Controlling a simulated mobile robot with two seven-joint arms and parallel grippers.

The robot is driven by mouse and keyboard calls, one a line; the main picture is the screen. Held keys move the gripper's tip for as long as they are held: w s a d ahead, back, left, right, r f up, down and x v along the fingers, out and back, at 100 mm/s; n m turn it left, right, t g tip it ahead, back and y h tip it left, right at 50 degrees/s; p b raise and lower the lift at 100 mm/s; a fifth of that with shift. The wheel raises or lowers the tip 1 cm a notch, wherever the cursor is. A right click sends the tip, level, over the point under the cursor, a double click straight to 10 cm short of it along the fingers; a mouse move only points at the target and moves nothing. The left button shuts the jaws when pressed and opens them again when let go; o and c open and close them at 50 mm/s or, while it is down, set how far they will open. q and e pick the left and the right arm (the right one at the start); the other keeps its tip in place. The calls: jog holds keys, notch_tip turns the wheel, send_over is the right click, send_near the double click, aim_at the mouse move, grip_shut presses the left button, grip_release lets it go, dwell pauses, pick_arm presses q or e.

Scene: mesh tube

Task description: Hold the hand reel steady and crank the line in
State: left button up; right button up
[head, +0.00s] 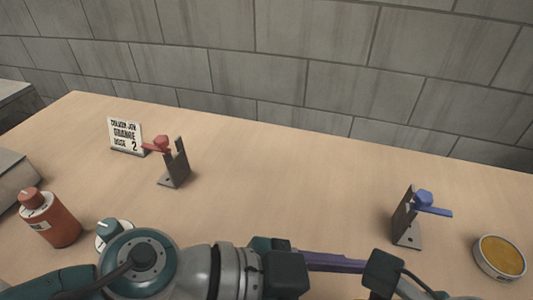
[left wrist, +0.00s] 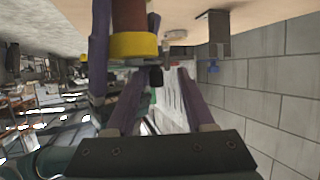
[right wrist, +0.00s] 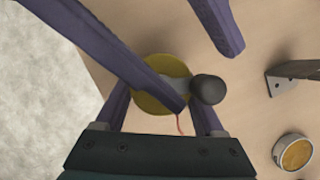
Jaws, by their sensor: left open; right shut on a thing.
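The hand reel shows in the left wrist view as a yellow flange (left wrist: 132,46) with a red-brown drum above it. In the right wrist view its yellow flange (right wrist: 152,97) carries a grey crank arm with a dark knob (right wrist: 207,90); a thin orange line shows beside it. My right gripper (right wrist: 160,100) is shut on the reel, its purple fingers on either side. My left gripper (left wrist: 166,74) is open; its fingers point toward the crank, and the dark knob shows between or near their tips. Contact with the knob cannot be told.
A bracket with a red lever (head: 174,165) stands at left beside a printed card (head: 126,134). A bracket with a blue lever (head: 406,220) and a round amber-topped tin (head: 499,257) stand at right. An orange bottle (head: 52,218) is at left. The table middle is clear.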

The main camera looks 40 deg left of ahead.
pick_arm(q)
jog(key=n+t+y, duration=0.1)
jog(key=s+n+t+y, duration=0.1)
jog(key=shift+a+n, duration=0.1)
jog(key=shift+n, duration=0.3)
jog(key=v, duration=1.2)
jog(key=shift+y, duration=0.3)
jog(key=shift+r, duration=0.1)
jog(key=w+a+m+g+h, duration=0.2)
jog(key=w+m+g+h, duration=0.3)
jog(key=w+m+g, duration=0.25)
jog(key=x, duration=1.1)
jog(key=shift+w+d+t, duration=0.25)
jog(key=shift+w+t, duration=0.1)
jog(key=shift+w, duration=0.05)
jog(key=shift+c, duration=0.3)
grip_shut()
